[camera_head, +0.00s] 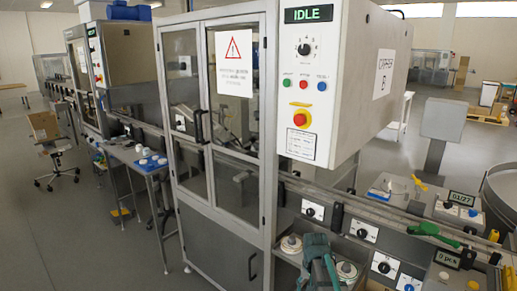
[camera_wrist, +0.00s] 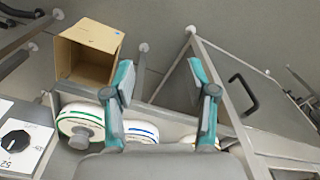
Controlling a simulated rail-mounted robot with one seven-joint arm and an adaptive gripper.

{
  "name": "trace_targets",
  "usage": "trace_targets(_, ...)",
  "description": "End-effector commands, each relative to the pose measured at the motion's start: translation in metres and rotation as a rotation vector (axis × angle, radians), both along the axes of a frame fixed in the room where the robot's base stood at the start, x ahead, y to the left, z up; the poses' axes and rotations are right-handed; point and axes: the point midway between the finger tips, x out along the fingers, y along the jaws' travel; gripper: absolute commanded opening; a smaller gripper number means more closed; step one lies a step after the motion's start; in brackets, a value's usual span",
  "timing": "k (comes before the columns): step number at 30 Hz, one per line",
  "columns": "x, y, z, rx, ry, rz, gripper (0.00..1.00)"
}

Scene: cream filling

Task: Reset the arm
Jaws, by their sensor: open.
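My gripper (camera_head: 318,262) shows as a teal shape at the bottom of the head view, in front of the low shelf under the conveyor. In the wrist view its two teal fingers (camera_wrist: 160,85) stand wide apart with nothing between them. The wrist view looks at the shelf, with white reels below and beside the fingers. One reel has a green ring (camera_wrist: 82,124) and another has a blue ring (camera_wrist: 142,131). An open cardboard box (camera_wrist: 88,58) lies to the left of the left finger. None of these is held.
A cabinet with closed glazed doors (camera_head: 222,80) stands at the centre, its control panel (camera_head: 306,60) reading IDLE. The conveyor rail (camera_head: 395,215) runs to the right, with knob panels (camera_head: 363,231) below. Open floor (camera_head: 90,230) lies further left.

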Motion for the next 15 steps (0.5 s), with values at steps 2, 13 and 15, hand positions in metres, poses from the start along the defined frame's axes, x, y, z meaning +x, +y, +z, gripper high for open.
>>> trace_targets(2, -0.030, 0.001, -0.035, 0.000, 0.031, 0.028, 0.57)
trace_targets(13, -0.161, 0.007, -0.166, 0.010, 0.182, 0.137, 0.57)
trace_targets(15, -0.188, 0.008, -0.185, 0.014, 0.215, 0.153, 0.57)
